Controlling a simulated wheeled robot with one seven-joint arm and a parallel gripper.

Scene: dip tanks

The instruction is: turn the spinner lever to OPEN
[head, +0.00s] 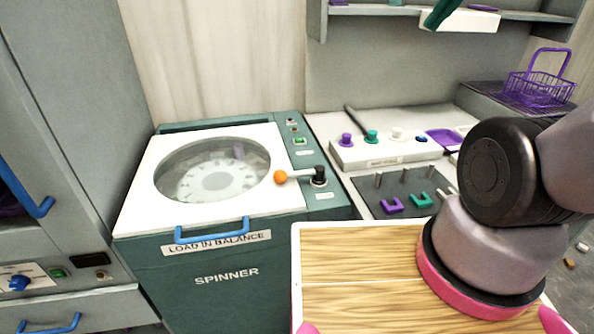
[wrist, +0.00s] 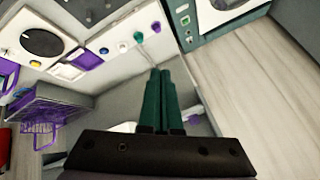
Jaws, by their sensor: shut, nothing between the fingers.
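The spinner (head: 225,290) is a dark green machine with a white lid (head: 140,212) and a round window. Its lever (head: 300,179) has an orange ball knob (head: 280,177) and a black pivot (head: 319,176) on the right-hand panel. The lever points left, with the knob over the lid's right edge. The small labels by the pivot are too small to read. My gripper (wrist: 158,75) has green fingers shut together and empty in the wrist view. In the head view, green finger parts show at the top right, well away from the lever.
A blue handle (head: 212,230) is on the lid's front. Right of the spinner are a white button box (head: 385,155) and a pegged panel with purple and green pieces. A purple basket (head: 540,88) stands far right. A wooden board (head: 355,290) is in front. A shelf hangs above.

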